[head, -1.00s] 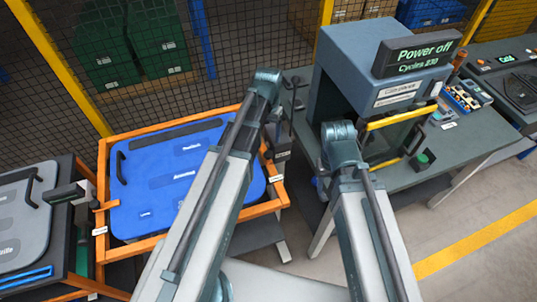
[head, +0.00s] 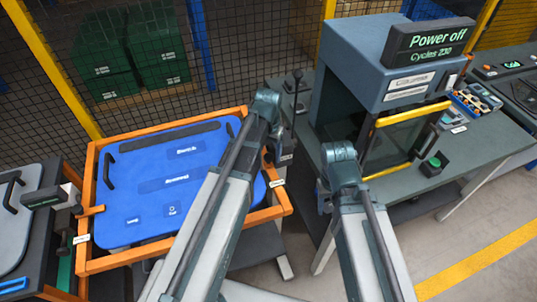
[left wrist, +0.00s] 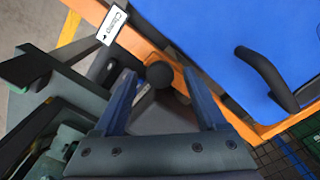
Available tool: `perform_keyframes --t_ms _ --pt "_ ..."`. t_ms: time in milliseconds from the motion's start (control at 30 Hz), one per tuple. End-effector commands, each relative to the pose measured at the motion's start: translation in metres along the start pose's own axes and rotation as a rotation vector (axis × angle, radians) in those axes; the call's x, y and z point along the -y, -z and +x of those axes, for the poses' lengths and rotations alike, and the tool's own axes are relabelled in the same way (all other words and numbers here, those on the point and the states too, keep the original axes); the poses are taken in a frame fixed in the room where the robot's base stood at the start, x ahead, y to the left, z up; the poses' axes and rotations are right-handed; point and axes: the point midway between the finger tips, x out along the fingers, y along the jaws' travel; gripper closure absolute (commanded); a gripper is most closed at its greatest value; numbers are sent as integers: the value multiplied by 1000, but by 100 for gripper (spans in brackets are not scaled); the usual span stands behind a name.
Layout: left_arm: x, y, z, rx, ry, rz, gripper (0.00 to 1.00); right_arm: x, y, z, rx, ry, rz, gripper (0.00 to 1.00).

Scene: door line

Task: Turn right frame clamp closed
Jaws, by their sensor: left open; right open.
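The right frame clamp shows in the head view as a small orange piece (head: 269,166) on the right side of the orange frame (head: 180,252), partly hidden by my left arm. In the left wrist view, a black ball knob (left wrist: 158,74), apparently the clamp's, sits beside the orange frame edge, with a white label (left wrist: 112,25) close by. My left gripper (left wrist: 160,78) is open, its blue fingers either side of the knob in the picture; contact is not visible. My right arm is in the head view, but its fingertips are hidden.
A blue panel (head: 165,185) with black handles lies in the frame. Right of it stands a grey machine (head: 375,50) whose display (head: 430,40) reads "Power off". A black ball-topped lever (head: 297,78) rises beside my left arm. A mesh fence (head: 260,40) runs behind.

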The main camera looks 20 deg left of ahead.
Motion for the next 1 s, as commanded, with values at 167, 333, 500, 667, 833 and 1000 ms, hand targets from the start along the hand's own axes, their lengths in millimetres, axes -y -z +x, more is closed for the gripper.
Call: perform_keyframes --t_ms 167,333,500,667,833,1000 --pt "0 0 0 0 0 0 46 0 0 0 0 0 0 46" --pt "0 0 0 0 0 0 77 0 0 0 0 0 0 46" --pt "0 0 0 0 0 0 100 0 0 0 0 0 0 46" --pt "0 0 0 0 0 0 100 0 0 0 0 0 0 46" --pt "0 0 0 0 0 0 100 0 0 0 0 0 0 46" --pt "0 0 0 0 0 0 100 0 0 0 0 0 0 46"
